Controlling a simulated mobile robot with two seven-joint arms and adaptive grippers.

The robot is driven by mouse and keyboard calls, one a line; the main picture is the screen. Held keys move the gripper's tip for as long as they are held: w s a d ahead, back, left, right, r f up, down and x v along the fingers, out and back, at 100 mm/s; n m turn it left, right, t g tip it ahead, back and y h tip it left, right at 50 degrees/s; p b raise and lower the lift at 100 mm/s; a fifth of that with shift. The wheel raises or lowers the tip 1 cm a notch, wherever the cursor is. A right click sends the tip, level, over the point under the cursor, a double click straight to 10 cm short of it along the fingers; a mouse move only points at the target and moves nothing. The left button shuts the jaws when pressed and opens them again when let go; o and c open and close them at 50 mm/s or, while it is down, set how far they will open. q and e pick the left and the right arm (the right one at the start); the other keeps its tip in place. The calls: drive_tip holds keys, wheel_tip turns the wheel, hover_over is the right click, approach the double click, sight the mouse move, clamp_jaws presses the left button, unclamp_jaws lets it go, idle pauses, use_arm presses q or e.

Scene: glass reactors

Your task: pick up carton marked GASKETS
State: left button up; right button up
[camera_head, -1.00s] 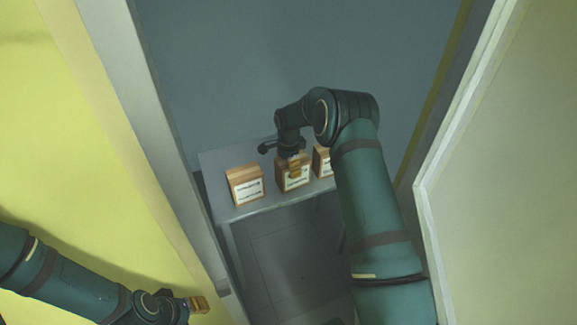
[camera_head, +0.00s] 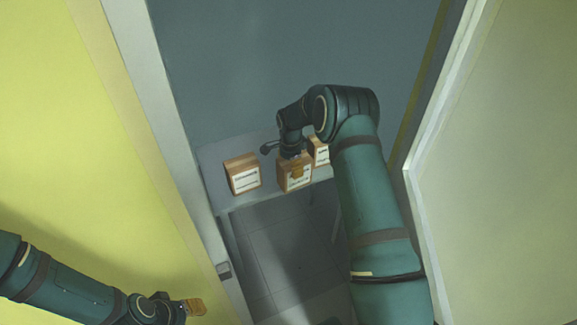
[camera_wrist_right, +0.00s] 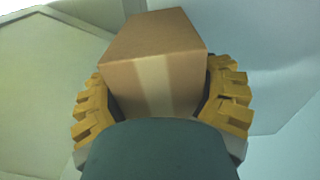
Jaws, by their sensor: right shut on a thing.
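My right gripper (camera_head: 295,165) is shut on the middle carton, a brown box (camera_head: 295,180) with a white label in front. In the right wrist view the same carton (camera_wrist_right: 155,70) sits between the yellow finger pads, with a pale tape strip on its facing side. In the head view its lower edge overlaps the table's front edge. The label print is too small to read, so I cannot tell which carton is marked GASKETS. My left gripper (camera_head: 194,306) is at the lower left, away from the cartons; its jaw opening is unclear.
A left carton (camera_head: 242,175) and a right carton (camera_head: 320,152), partly hidden by my arm, stand on the grey table (camera_head: 215,157). A pale post (camera_head: 160,110) on the left and a pale panel (camera_head: 480,190) on the right flank the opening. Grey floor shows in front.

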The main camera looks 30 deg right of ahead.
drive_tip(key=shift+w, duration=0.1)
drive_tip(key=o, duration=1.3)
drive_tip(key=shift+r, duration=0.1)
wheel_tip(320, 180, up, 12)
drive_tip(key=shift+f, duration=0.1)
